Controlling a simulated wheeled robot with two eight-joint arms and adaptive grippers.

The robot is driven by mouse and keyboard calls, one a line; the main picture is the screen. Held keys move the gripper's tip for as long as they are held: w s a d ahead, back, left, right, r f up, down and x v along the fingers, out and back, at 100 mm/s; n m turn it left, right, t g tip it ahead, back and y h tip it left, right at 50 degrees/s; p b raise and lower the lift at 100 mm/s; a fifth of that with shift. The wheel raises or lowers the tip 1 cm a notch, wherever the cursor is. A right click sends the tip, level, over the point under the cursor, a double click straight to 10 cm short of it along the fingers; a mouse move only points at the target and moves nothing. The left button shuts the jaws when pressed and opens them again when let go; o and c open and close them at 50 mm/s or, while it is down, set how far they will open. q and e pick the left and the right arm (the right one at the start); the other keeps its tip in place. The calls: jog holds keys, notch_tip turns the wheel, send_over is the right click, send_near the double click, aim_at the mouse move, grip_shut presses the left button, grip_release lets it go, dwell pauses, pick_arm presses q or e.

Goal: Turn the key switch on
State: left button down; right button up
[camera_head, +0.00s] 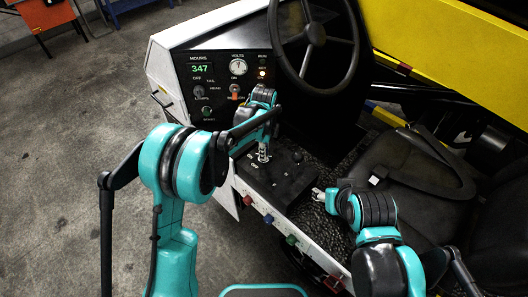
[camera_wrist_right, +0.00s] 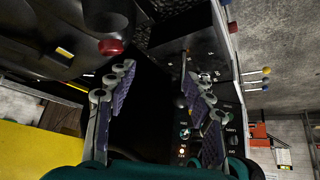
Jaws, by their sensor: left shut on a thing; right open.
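The key switch (camera_head: 234,89) is on the black dash panel (camera_head: 218,125), under the round volts gauge, with an orange piece at it and an ON label above. How far it is turned is too small to tell. My left gripper (camera_head: 263,154) points down at the black side console (camera_head: 285,180), below and right of the key switch and apart from it. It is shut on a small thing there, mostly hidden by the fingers. My right gripper (camera_head: 318,195) is open and empty beside the console; its spread fingers also show in the right wrist view (camera_wrist_right: 155,95).
A steering wheel (camera_head: 314,35) stands right of the panel. A lamps knob (camera_head: 198,92) and a green start button (camera_head: 207,111) are left of the key switch. A black-knobbed lever (camera_head: 297,157) rises from the console. The black seat (camera_head: 405,165) is at right.

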dwell(0.4)
pick_arm(q)
jog(key=c, duration=1.5)
grip_release()
notch_tip(320, 180, up, 12)
